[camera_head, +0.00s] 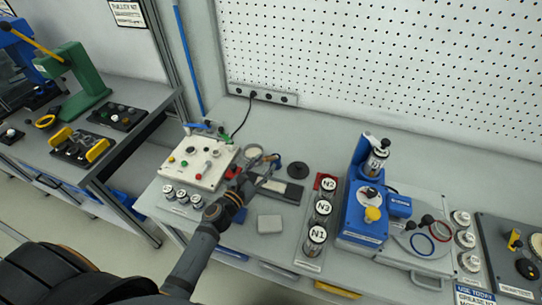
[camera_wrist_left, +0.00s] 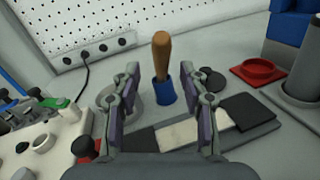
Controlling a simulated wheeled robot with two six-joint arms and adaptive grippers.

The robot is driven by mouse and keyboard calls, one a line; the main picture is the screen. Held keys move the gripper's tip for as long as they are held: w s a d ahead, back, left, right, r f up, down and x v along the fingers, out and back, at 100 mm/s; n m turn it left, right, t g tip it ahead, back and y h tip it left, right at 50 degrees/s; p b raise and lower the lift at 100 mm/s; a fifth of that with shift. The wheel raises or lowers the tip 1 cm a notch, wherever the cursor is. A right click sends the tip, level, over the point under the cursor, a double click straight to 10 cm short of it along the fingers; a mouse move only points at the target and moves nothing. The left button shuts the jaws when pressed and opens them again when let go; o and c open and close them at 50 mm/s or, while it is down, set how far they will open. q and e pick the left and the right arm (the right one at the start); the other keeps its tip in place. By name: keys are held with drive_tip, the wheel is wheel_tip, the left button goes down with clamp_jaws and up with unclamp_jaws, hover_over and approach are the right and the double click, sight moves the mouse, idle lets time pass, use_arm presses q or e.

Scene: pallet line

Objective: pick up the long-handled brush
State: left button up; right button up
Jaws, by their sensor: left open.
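An upright tan wooden handle (camera_wrist_left: 162,58) rises from a blue cylinder (camera_wrist_left: 164,92) in the left wrist view. It looks like the long-handled brush, but no bristles show. My left gripper (camera_head: 262,178) is over the bench beside the white control box in the head view. In the left wrist view its two fingers (camera_wrist_left: 164,88) are wide apart and empty, with the handle showing between and beyond them. I cannot tell the exact gap to the handle. My right gripper is not in view.
The white control box (camera_head: 198,166) stands left of the gripper. A dark plate with a pale strip (camera_wrist_left: 190,131) lies close under the fingers. A black disc (camera_head: 298,169), a red dish (camera_wrist_left: 258,70) and the N-marked canisters (camera_head: 315,236) stand to the right. The back bench is clear.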

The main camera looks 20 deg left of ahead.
sight(270, 159)
use_arm(q)
drive_tip(key=x, duration=0.3)
drive_tip(key=shift+r+p, duration=0.1)
drive_tip(key=shift+p, duration=0.25)
drive_tip(key=shift+w+d+f, duration=0.25)
drive_tip(key=shift+w, duration=0.25)
drive_tip(key=shift+s+a+r, duration=0.1)
drive_tip(key=shift+s, duration=0.1)
drive_tip(key=c, duration=0.3)
drive_tip(key=shift+w, duration=0.1)
clamp_jaws()
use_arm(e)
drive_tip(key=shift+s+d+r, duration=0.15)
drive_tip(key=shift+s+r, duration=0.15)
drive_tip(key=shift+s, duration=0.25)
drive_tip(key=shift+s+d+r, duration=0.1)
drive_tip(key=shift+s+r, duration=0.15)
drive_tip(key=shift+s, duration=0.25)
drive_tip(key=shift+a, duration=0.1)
